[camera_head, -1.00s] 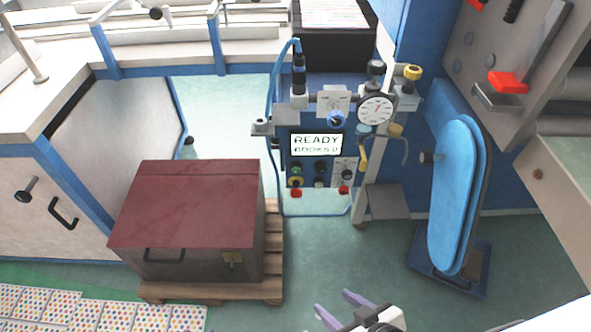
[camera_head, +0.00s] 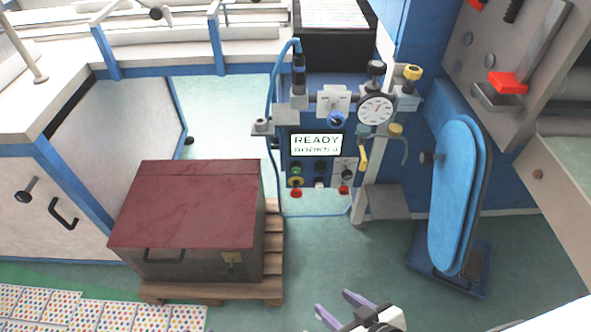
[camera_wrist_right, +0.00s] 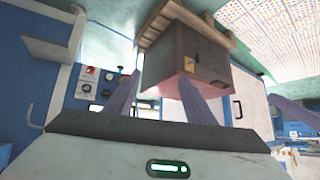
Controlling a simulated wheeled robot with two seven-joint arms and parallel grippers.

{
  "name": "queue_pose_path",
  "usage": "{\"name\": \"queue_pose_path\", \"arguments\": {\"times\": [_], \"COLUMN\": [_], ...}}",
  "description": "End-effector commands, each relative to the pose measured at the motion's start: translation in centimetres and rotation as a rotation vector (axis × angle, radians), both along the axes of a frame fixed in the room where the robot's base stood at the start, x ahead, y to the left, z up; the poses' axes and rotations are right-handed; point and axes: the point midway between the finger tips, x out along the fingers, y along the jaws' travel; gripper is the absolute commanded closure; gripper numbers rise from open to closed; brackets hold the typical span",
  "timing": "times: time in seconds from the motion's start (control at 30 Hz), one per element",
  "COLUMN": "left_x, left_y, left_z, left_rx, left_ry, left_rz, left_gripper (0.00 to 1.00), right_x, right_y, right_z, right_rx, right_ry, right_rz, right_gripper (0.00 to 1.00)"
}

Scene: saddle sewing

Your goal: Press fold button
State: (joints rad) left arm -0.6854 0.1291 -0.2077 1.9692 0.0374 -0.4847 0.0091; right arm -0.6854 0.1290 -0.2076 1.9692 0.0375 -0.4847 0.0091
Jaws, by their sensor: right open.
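The control panel (camera_head: 309,168) stands at the centre of the head view. Its screen (camera_head: 316,145) reads "READY" with a "BOOKS" line below. Below the screen are several buttons and knobs: a green one (camera_head: 296,169), a yellow-ringed one (camera_head: 295,182), and red ones at the lower left (camera_head: 296,193) and lower right (camera_head: 343,190). I cannot read which is the fold button. My right gripper (camera_head: 333,306) is open and empty at the bottom of the head view, well apart from the panel. In the right wrist view its fingers (camera_wrist_right: 158,100) are spread.
A dark red-topped box (camera_head: 185,205) sits on a wooden pallet (camera_head: 272,255) left of the panel. A pressure gauge (camera_head: 375,108) and valves are at the panel's upper right. A blue padded oval (camera_head: 455,195) stands at the right. Green floor between is clear.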

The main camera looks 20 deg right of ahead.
Motion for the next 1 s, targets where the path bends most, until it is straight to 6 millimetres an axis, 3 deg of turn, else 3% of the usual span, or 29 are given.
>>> {"name": "queue_pose_path", "arguments": {"times": [0.17, 0.5, 1.0], "left_x": [-0.01, -0.02, -0.04], "left_y": [0.01, 0.00, 0.00], "left_z": [-0.01, -0.04, -0.04], "left_rx": [0.000, 0.000, 0.000], "left_ry": [0.000, 0.001, 0.001], "left_rz": [0.000, 0.000, 0.000], "left_gripper": [0.69, 0.69, 0.69], "right_x": [-0.01, -0.03, -0.04], "right_y": [-0.01, 0.00, 0.01], "right_z": [-0.01, -0.03, -0.03], "right_rx": [0.000, 0.000, 0.000], "right_ry": [0.000, 0.001, 0.001], "right_rz": [0.000, 0.000, 0.000], "right_gripper": [0.51, 1.00, 1.00]}}
